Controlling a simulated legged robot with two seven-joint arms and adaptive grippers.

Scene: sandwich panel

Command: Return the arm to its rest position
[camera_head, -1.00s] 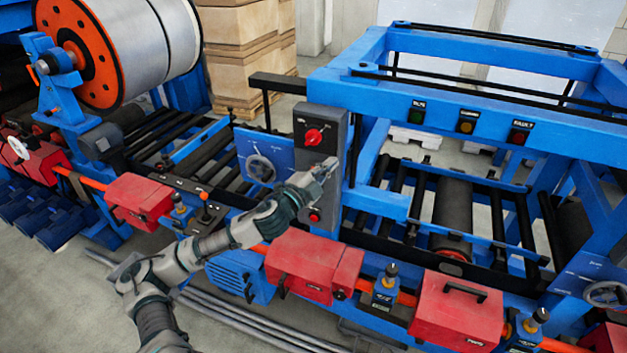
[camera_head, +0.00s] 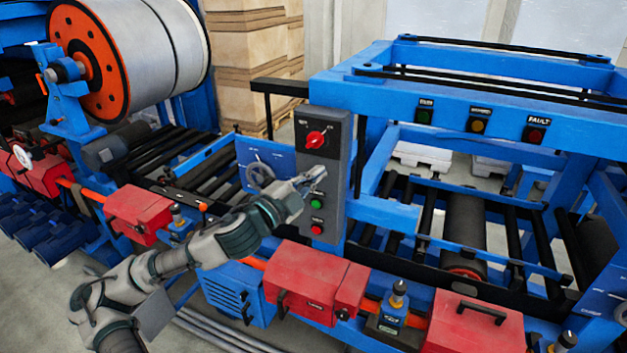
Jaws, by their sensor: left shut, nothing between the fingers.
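My left arm reaches in from the lower left. My left gripper (camera_head: 312,178) is shut and empty, in front of the left edge of the grey control panel (camera_head: 336,150). It sits below the red rotary knob (camera_head: 316,139) and above and left of the green button (camera_head: 317,204). A red button (camera_head: 317,229) is at the panel's bottom, clear of the gripper. I cannot tell whether the fingertips touch the panel. My right gripper is not in view.
A handwheel (camera_head: 261,175) is just left of my gripper. Red boxes (camera_head: 306,280) line the machine's front below the arm. The blue frame (camera_head: 480,80) with indicator lamps stands to the right. A large metal coil (camera_head: 165,45) is at upper left. Open floor lies at lower left.

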